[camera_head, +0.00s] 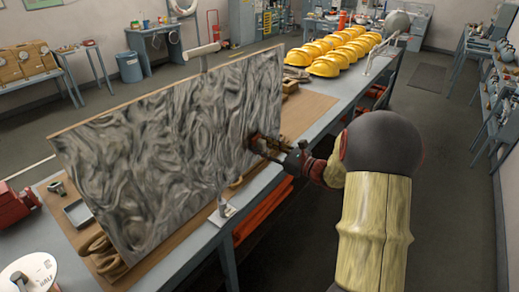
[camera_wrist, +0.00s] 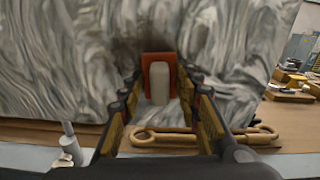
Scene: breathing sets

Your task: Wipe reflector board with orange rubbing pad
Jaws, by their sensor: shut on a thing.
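The reflector board (camera_head: 165,150) is a large upright panel with a grey swirled surface, standing on the workbench. It fills most of the wrist view (camera_wrist: 60,60). My gripper (camera_head: 270,148) is at the board's right part, on the near face. In the wrist view my gripper (camera_wrist: 160,100) is shut on the orange rubbing pad (camera_wrist: 178,62), holding it by its pale grip. The pad's flat side faces the board and looks to be against it; a gap cannot be made out. A dark shadow lies around the pad. In the head view the pad is mostly hidden by the fingers.
The board stands on a brown mat (camera_head: 310,108) on the workbench, with a metal stand foot (camera_head: 222,212) in front. A brass ring-ended fitting (camera_wrist: 205,137) lies below my gripper. Several yellow helmets (camera_head: 325,67) sit farther along the bench. A red object (camera_head: 15,205) is at the left.

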